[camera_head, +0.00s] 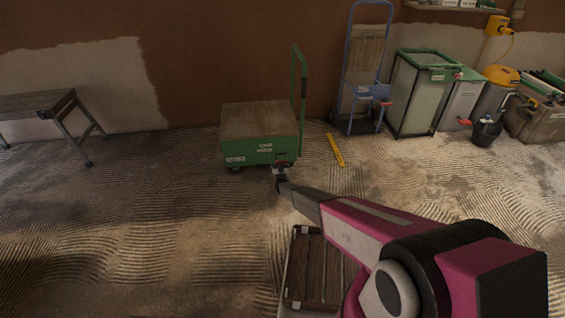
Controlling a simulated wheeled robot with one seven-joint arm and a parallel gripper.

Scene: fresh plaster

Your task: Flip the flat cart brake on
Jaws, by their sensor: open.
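The flat cart (262,122) is green with a brown wooden deck and stands on the floor near the back wall. Its green push handle (303,80) rises at the right end. A small red part (285,163), which looks like the brake, shows low at the cart's front right corner. My gripper (281,174) is open, right in front of that red part and overlapping it in the view. I cannot tell whether they touch. The gripper partly hides the red part, so the brake's position is unclear.
A yellow level (336,150) lies on the floor right of the cart. A blue hand truck (362,90), bins (422,95) and a dark bucket (486,133) stand further right. A slatted wooden crate (320,268) sits below my arm. A grey bench (42,105) stands left. Floor left of the cart is clear.

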